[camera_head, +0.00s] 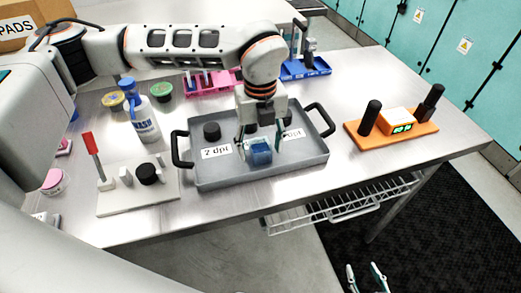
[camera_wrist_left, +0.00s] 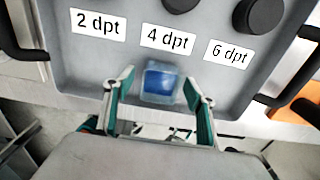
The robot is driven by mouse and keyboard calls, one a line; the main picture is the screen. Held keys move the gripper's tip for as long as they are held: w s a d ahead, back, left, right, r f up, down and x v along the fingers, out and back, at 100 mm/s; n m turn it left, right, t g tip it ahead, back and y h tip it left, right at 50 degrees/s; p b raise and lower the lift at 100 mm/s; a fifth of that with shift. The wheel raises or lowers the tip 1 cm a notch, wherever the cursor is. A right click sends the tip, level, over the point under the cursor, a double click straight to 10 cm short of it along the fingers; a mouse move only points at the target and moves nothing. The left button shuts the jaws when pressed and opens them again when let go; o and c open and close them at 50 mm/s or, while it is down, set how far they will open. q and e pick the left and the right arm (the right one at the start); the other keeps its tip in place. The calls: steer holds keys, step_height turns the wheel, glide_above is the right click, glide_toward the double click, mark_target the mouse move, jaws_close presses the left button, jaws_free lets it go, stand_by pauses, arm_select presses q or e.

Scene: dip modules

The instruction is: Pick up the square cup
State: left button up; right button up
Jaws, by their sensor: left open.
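The square cup is a small clear-walled block with blue inside. It stands on the grey tray (camera_head: 215,178) near its front edge, at the head view's middle (camera_head: 261,154). In the left wrist view the cup (camera_wrist_left: 161,82) lies below the "4 dpt" label. My left gripper (camera_head: 260,146) points down over the tray, open, with one finger on each side of the cup. In the left wrist view a small gap shows between cup and fingers, so it is not gripped. My right gripper (camera_head: 367,279) is at the bottom edge, empty and open, away from the table.
Black round pieces (camera_head: 212,131) stand behind the tray's labels; my left arm hides some. Left are a wash bottle (camera_head: 145,118) and a white board (camera_head: 140,200) with a red-topped post. An orange stand (camera_head: 392,133) is right. Pink and blue racks (camera_head: 305,68) stand behind.

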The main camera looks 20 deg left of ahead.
arm_select(q)
steer(key=shift+f, duration=0.35)
steer(key=c, duration=1.1)
steer(key=shift+r, duration=0.1)
steer(key=shift+c, duration=0.2)
